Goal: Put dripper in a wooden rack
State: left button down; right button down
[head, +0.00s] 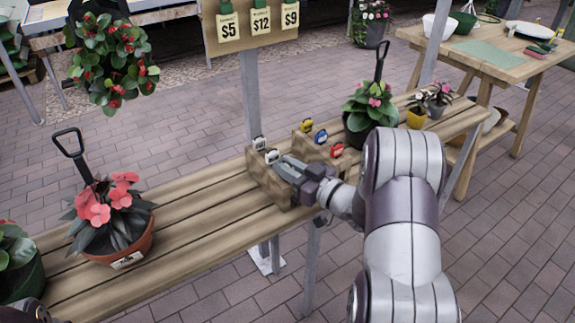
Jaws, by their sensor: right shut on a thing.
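A low wooden rack (262,182) stands on the slatted wooden bench. One white dripper (259,143) sits at its back end. A second pale dripper (272,157) is at the fingertips of my right gripper (281,166). The gripper reaches in from the right, over the rack's near part, and is shut on this dripper. The gripper partly hides the rack, and I cannot tell whether the dripper is seated in a slot. A second wooden rack (306,144) to the right holds yellow, blue and red drippers. My left gripper does not show.
A pink-flowered pot (131,244) stands on the bench (190,220) at left; another potted plant (366,105) stands right of the racks. A metal post (249,95) and price sign (250,22) rise behind. The bench between left pot and rack is clear.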

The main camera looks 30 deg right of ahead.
jog(key=c, duration=1)
grip_release()
jog(key=p+v, duration=0.2)
jog(key=v, duration=1)
jog(key=shift+s+d+f, duration=0.1)
jog(key=shift+s+d, duration=0.05)
jog(key=shift+s, duration=0.15)
